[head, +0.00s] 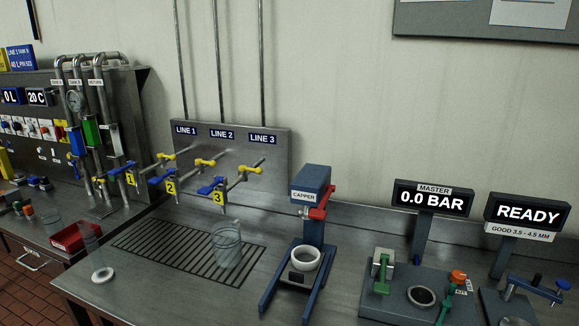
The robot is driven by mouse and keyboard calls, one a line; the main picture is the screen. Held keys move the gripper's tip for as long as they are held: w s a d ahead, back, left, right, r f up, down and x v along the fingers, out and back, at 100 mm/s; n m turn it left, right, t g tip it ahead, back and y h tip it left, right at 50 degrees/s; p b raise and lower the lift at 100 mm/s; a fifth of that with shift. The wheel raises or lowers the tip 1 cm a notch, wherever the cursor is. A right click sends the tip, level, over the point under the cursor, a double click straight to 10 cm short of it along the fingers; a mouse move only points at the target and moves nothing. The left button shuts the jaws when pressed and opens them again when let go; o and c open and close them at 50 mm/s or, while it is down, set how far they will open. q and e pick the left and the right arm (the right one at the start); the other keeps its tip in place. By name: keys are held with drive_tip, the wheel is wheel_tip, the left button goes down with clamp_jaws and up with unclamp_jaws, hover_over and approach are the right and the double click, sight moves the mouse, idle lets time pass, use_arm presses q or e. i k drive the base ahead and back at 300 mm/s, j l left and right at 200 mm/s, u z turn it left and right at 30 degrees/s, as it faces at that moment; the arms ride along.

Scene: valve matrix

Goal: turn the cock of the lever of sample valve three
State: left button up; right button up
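The sample valve tagged with a yellow 3 (218,198) sticks out from the steel panel (283,144) under the LINE 3 label, in the middle of the head view. A blue lever (211,187) sits on it just above the tag. A yellow handle (251,168) sits further back on the same pipe. Similar valves tagged 2 (170,187) and 1 (130,180) stand to its left, with blue and yellow handles. Neither of my grippers is in view.
A clear beaker (228,246) stands on the drain grate (165,250) below valve three. The blue capper (311,190) with a red handle stands to the right. Further right are the MASTER display (432,199) and the READY display (527,214). A red tray (75,238) lies left.

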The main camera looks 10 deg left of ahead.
sight(259, 170)
drive_tip(key=j+u, duration=0.2)
drive_tip(key=u, duration=0.25)
drive_tip(key=j+u, duration=0.2)
drive_tip(key=u, duration=0.25)
drive_tip(key=i+j+u, duration=0.1)
drive_tip(key=u, duration=0.4)
drive_tip(key=j, duration=0.1)
